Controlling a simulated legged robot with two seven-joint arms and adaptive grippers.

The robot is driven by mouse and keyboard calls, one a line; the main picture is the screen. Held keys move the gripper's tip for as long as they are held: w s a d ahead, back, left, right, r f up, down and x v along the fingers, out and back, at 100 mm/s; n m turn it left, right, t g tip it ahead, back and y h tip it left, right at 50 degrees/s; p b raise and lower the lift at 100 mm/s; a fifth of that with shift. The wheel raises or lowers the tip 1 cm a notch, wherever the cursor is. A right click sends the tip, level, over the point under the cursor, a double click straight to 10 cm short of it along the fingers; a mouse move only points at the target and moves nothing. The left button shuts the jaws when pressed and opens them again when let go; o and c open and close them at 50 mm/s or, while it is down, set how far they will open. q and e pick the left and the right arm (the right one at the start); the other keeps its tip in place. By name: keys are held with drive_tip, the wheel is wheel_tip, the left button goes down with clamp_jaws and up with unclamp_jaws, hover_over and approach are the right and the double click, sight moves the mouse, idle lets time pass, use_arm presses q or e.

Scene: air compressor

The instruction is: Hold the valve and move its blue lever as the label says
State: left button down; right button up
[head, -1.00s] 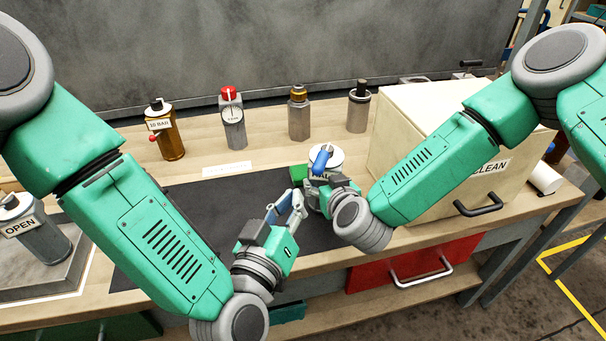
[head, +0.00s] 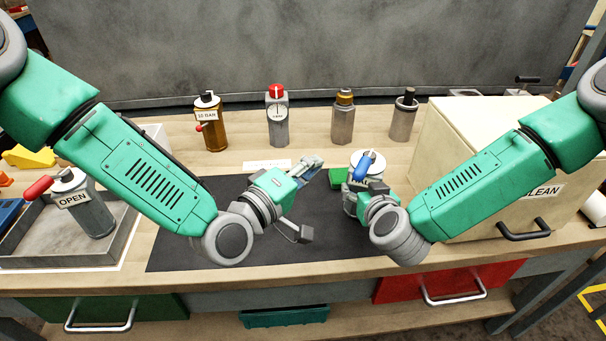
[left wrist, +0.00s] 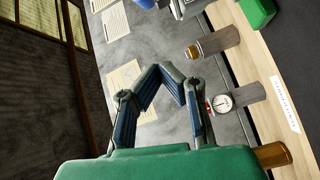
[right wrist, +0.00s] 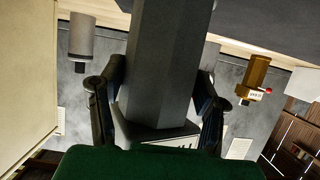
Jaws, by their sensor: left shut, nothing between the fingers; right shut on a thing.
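The valve (head: 352,197) is a grey body with a white round top and a blue lever (head: 364,162). It stands near the right end of the dark mat. The lever slants up to the right in the head view. My right gripper (head: 374,190) is shut on the valve body, whose grey faceted side (right wrist: 165,60) fills the space between the fingers in the right wrist view. A label at its end is mostly cut off there. My left gripper (head: 312,166) is shut and empty, left of the valve and apart from it. Its fingertips (left wrist: 165,72) meet in the left wrist view.
A green block (head: 339,178) sits just left of the valve. Several bottle-like fittings, one a gauge (head: 278,118), line the back. A cream box (head: 450,130) stands right. A red-levered valve labelled OPEN (head: 90,208) is in the left tray. The mat (head: 195,240) is mostly clear.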

sight(364, 166)
use_arm(q)
drive_tip(key=w+d, duration=0.1)
drive_tip(key=d, duration=0.5)
drive_tip(key=shift+f, duration=0.45)
drive_tip(key=shift+s+d+f, duration=0.15)
drive_tip(key=shift+s+d, duration=0.4)
drive_tip(key=shift+d, duration=0.15)
